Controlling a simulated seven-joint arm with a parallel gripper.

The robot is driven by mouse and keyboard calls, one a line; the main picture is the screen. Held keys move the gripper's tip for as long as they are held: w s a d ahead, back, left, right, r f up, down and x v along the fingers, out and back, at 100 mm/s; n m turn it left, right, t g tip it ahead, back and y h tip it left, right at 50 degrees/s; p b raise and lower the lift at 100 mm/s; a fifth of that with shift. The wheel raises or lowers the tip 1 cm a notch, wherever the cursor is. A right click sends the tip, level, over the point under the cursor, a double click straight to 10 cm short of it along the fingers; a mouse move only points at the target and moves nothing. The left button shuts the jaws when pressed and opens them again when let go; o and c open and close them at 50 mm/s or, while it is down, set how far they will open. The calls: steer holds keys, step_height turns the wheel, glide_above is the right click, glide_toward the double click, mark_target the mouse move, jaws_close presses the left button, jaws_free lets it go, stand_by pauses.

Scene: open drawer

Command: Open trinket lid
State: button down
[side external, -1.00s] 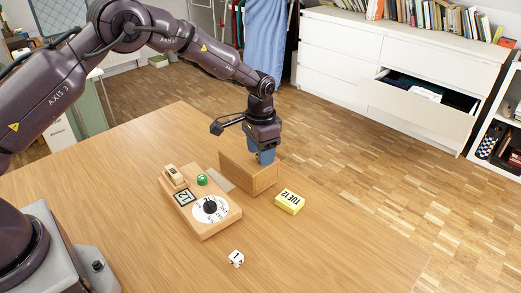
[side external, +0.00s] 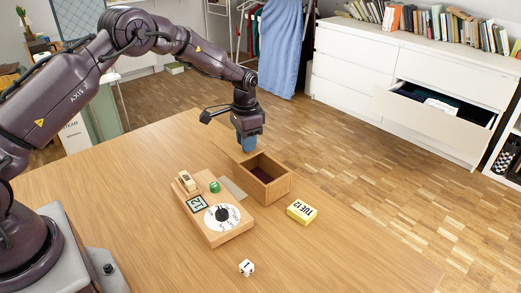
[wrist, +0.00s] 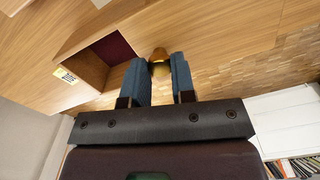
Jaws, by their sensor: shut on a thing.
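The wooden trinket box (side external: 279,185) stands on the table with its top open and a dark reddish lining showing. It also shows at the left of the wrist view (wrist: 80,90). My gripper (side external: 247,148) is at the box's far left edge. In the wrist view its blue fingers (wrist: 161,65) are shut on a small brass-coloured knob (wrist: 158,54). A light wooden panel, apparently the lid (side external: 228,149), shows beside and partly behind the fingers, swung away from the opening. Whether it still joins the box is hard to tell.
The table's far edge is close behind the box.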

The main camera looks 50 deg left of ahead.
steer(key=shift+a, duration=0.35)
steer(key=c, duration=0.9)
jaws_free()
steer(key=shift+c, duration=0.2)
step_height(320, 180, up, 13)
